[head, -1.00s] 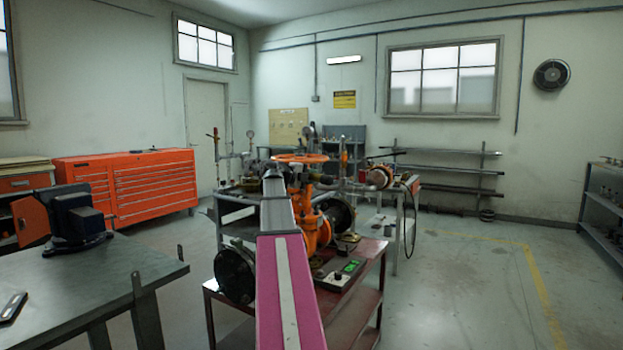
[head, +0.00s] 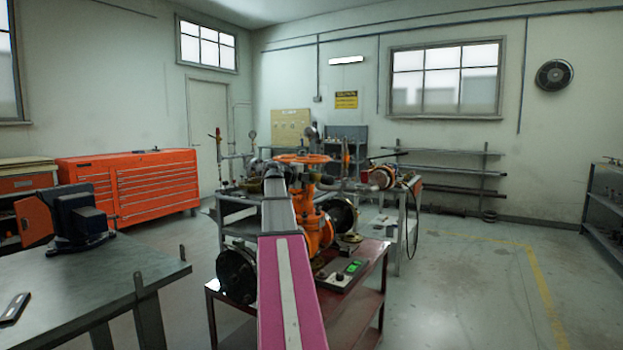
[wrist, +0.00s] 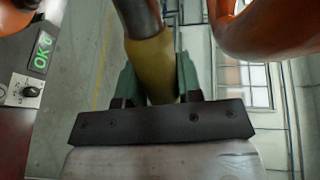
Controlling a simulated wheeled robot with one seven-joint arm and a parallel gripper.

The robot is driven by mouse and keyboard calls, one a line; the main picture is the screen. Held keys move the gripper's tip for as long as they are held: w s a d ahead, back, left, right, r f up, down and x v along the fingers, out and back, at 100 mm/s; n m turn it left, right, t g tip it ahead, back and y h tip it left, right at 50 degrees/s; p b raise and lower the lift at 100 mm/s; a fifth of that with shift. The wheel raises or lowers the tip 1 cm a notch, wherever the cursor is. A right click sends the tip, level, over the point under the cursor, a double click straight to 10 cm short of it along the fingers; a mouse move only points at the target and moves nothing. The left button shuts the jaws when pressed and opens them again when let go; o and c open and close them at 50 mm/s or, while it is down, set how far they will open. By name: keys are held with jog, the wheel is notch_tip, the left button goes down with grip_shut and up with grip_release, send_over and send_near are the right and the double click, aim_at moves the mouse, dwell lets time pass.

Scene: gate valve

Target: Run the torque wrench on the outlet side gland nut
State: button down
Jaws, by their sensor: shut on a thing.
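The orange gate valve (head: 318,232) stands on the dark red cart (head: 350,308), its handwheel (head: 302,158) on top. My arm covers part of it in the head view. In the wrist view my gripper (wrist: 157,80) has its green fingers shut on the yellow sleeve of a dark-shafted tool, apparently the torque wrench (wrist: 152,60). The tool runs up out of the picture, so its far end is hidden. An orange valve part (wrist: 262,30) curves close by on the right. I cannot make out the outlet side gland nut in either view.
A control box (head: 345,274) with a green display sits on the cart; the wrist view shows it reading OK (wrist: 42,48). A grey bench with a vise (head: 80,222) stands at left, an orange tool cabinet (head: 130,185) behind. Floor right of the cart is clear.

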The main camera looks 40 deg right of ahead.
jog(key=shift+f, duration=1.55)
dwell(1.8)
jog(key=shift+r, duration=0.3)
dwell(0.8)
jog(key=shift+r, duration=1.25)
